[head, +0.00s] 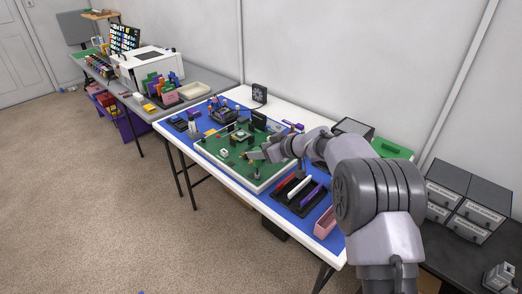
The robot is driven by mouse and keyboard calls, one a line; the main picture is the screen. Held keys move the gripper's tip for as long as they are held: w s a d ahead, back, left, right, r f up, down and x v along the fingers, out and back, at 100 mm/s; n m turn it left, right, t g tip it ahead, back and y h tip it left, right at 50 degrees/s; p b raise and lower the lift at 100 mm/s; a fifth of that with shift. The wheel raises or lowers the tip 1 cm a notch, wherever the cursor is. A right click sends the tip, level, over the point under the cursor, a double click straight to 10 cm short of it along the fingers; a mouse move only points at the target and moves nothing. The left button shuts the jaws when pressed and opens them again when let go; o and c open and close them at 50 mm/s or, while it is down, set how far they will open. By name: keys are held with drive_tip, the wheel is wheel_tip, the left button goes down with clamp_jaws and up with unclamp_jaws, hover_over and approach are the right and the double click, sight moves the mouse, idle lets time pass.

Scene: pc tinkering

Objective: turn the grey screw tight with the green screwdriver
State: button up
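My gripper (256,154) hangs over the right part of the green circuit board (215,148), which lies in a pale frame on the table. The gripper is small in the head view and seen from behind, so I cannot tell whether its fingers are apart or hold anything. I cannot make out a green screwdriver. Several small parts stand on the board, but the grey screw is too small to tell among them.
The board lies on a blue mat on a white table (335,258). A black rack (308,205) with red, white and purple items and a pink box (325,222) stand near the front right. A black fan (259,93) stands behind. Grey drawers (465,205) are at right.

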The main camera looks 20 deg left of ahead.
drive_tip(key=v, duration=0.5)
idle(0.3)
drive_tip(key=shift+d, duration=0.1)
drive_tip(key=p+v, duration=0.3)
drive_tip(key=v, duration=1.4)
drive_tip(key=s+d+r+m+h, duration=0.1)
drive_tip(key=s+d+r+m, duration=0.2)
drive_tip(key=s, duration=0.3)
drive_tip(key=s+d+r+m+h, duration=0.1)
drive_tip(key=s+d+r+m, duration=0.15)
drive_tip(key=s, duration=0.35)
drive_tip(key=s+d+m+h, duration=0.2)
drive_tip(key=s+d+m, duration=0.2)
drive_tip(key=s, duration=0.3)
drive_tip(key=s+d+f+m+t+h, duration=0.1)
drive_tip(key=s+d+m+h, duration=0.1)
drive_tip(key=s+d+m, duration=0.2)
drive_tip(key=s+d+f+m+h, duration=0.1)
drive_tip(key=s+d+m, duration=0.3)
drive_tip(key=s, duration=0.6)
drive_tip(key=shift+s+d+h, duration=0.3)
drive_tip(key=shift+d+h, duration=0.05)
drive_tip(key=shift+h, duration=0.35)
